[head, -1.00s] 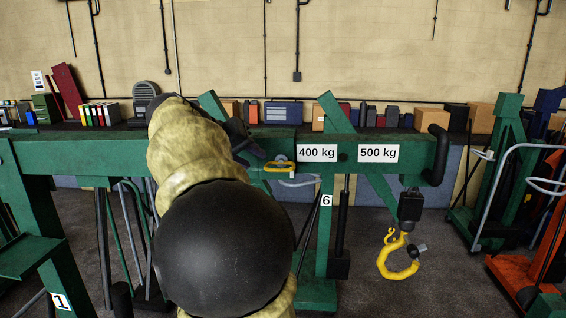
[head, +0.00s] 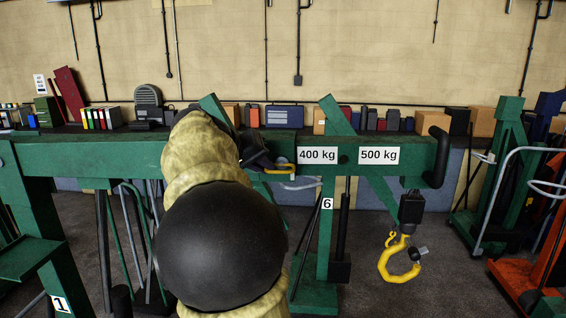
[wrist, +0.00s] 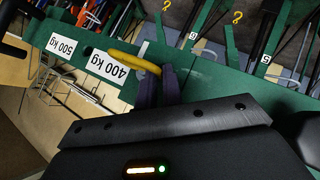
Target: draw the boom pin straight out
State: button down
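The boom pin shows as a yellow looped handle (head: 283,165) on the near face of the green boom (head: 95,153), left of the 400 kg label. In the wrist view the yellow handle (wrist: 133,62) lies across the boom beside that label. My gripper (wrist: 160,80) has its dark purple fingers at the handle's right end, close together and overlapping it in view. Whether they touch or grip it I cannot tell. In the head view my gripper (head: 264,160) is partly hidden by my arm, just left of the handle. The pin's shaft is hidden.
A 400 kg label (head: 317,155) and a 500 kg label (head: 378,155) are on the boom. A yellow hook (head: 398,262) hangs from its right end. A green upright (head: 325,240) marked 6 stands behind. A shelf of boxes and binders runs along the wall.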

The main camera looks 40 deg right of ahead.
jog(key=shift+a, duration=0.1)
jog(key=s+a+b, duration=0.8)
jog(key=a, duration=0.1)
jog(key=shift+s+a, duration=0.2)
jog(key=shift+a, duration=0.15)
dwell(2.2)
jog(key=shift+r, duration=0.1)
jog(key=shift+s+a+r, duration=0.95)
jog(key=shift+s+a, duration=0.05)
jog(key=shift+a, duration=0.2)
